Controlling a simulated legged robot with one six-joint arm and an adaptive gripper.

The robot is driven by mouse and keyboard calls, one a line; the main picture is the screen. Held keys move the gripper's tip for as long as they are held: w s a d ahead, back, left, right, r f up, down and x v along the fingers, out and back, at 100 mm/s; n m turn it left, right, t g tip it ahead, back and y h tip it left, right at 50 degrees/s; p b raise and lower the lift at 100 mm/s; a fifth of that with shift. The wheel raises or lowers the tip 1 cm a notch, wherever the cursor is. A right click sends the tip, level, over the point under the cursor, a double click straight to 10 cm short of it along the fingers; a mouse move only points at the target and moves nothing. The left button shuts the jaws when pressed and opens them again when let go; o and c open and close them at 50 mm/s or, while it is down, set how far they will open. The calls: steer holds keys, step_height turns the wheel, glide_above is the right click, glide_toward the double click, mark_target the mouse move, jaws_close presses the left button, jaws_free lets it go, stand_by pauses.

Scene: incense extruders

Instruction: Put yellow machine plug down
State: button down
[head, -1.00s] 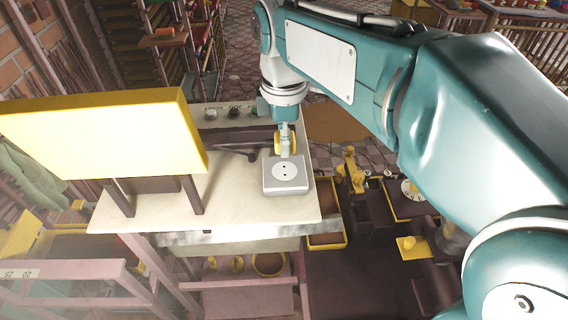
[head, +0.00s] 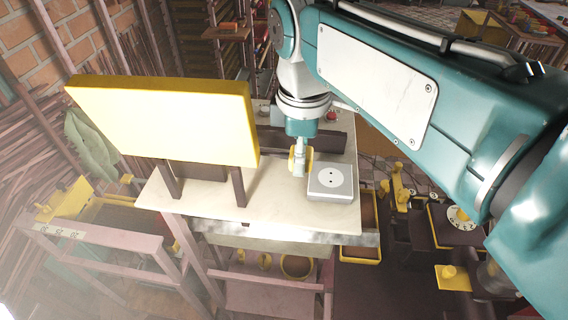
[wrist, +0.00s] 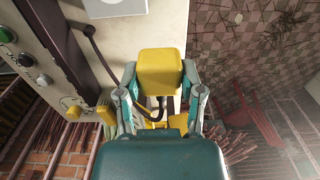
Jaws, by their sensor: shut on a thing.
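The yellow machine plug (wrist: 160,72) is between the fingers of my gripper (wrist: 160,95) in the wrist view, and a dark cable hangs by it. In the head view my gripper (head: 300,160) holds the plug (head: 294,161) just left of a grey socket box (head: 331,182) with a round white face and two holes. The box stands on the pale tabletop (head: 285,212). Its edge also shows at the top of the wrist view (wrist: 115,8). I cannot tell whether the plug touches the tabletop.
A large yellow panel (head: 165,120) on dark legs stands on the left of the table. Yellow-trimmed machines (head: 405,195) stand right of the table. Some bare tabletop lies between panel and box.

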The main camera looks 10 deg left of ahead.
glide_above(283, 178)
steer(key=f, duration=0.6)
steer(key=shift+s+d+f, duration=0.15)
steer(key=shift+s+d, duration=0.05)
steer(key=shift+s, duration=0.1)
steer(key=shift+w+a+f, duration=0.1)
steer(key=shift+w+f, duration=0.05)
steer(key=shift+f, duration=0.8)
steer(key=shift+w+a+f, duration=0.1)
steer(key=shift+f, duration=0.8)
steer(key=shift+f, duration=0.6)
steer(key=shift+c, duration=1.1)
jaws_free()
step_height(283, 178, up, 13)
steer(key=shift+r, duration=0.15)
steer(key=shift+d, duration=0.1)
